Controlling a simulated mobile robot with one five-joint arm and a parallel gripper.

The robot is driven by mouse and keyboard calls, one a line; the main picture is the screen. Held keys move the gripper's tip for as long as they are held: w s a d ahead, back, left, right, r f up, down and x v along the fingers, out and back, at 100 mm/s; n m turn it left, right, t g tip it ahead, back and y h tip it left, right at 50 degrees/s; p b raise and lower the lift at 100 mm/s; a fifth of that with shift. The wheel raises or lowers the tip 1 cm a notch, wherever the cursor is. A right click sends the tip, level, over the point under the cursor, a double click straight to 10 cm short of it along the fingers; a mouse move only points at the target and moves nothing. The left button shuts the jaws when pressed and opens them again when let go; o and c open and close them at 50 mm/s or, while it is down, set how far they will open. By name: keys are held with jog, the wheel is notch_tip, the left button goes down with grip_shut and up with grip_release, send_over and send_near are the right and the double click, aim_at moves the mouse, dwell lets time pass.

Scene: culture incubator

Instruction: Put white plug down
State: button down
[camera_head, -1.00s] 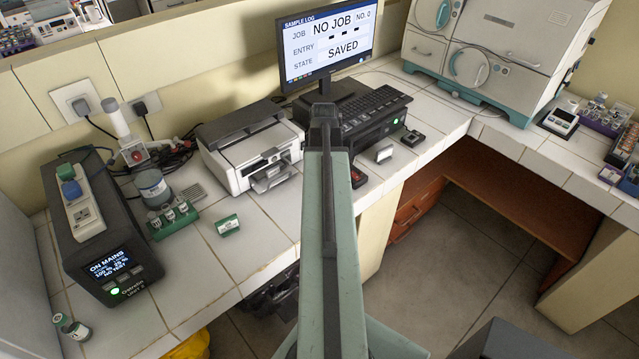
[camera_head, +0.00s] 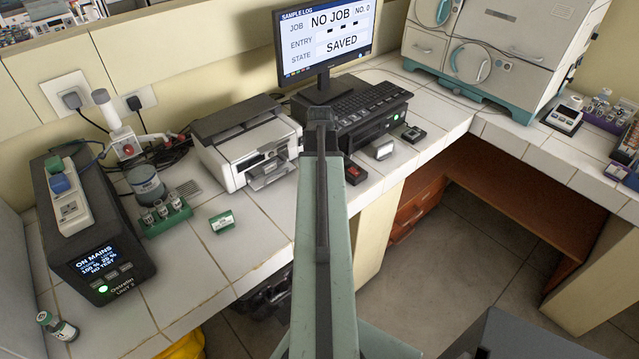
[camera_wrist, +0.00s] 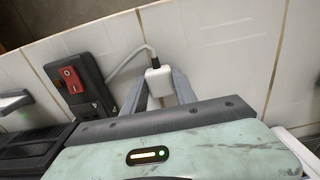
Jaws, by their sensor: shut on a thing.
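The white plug (camera_wrist: 159,82) shows in the wrist view, between the two grey fingers of my gripper (camera_wrist: 159,88). My gripper is shut on it. A pale cable (camera_wrist: 128,62) runs from the plug's far end to the left, toward a black box with a red switch (camera_wrist: 72,80). White tiles lie behind the plug; I cannot tell whether it touches them. In the head view my arm hides the gripper and the plug.
A white printer (camera_head: 243,152) stands left of my arm. A black unit under the keyboard (camera_head: 372,125) stands behind it. At the left are a green vial rack (camera_head: 168,217) and a dark power unit (camera_head: 92,245). Some front tiles left of my arm are bare.

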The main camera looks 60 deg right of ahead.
jog(key=shift+f, duration=0.3)
jog(key=c, duration=1)
grip_release()
jog(key=shift+r, duration=0.1)
notch_tip(320, 180, up, 13)
jog(key=p, duration=1.3)
jog(key=shift+r, duration=0.1)
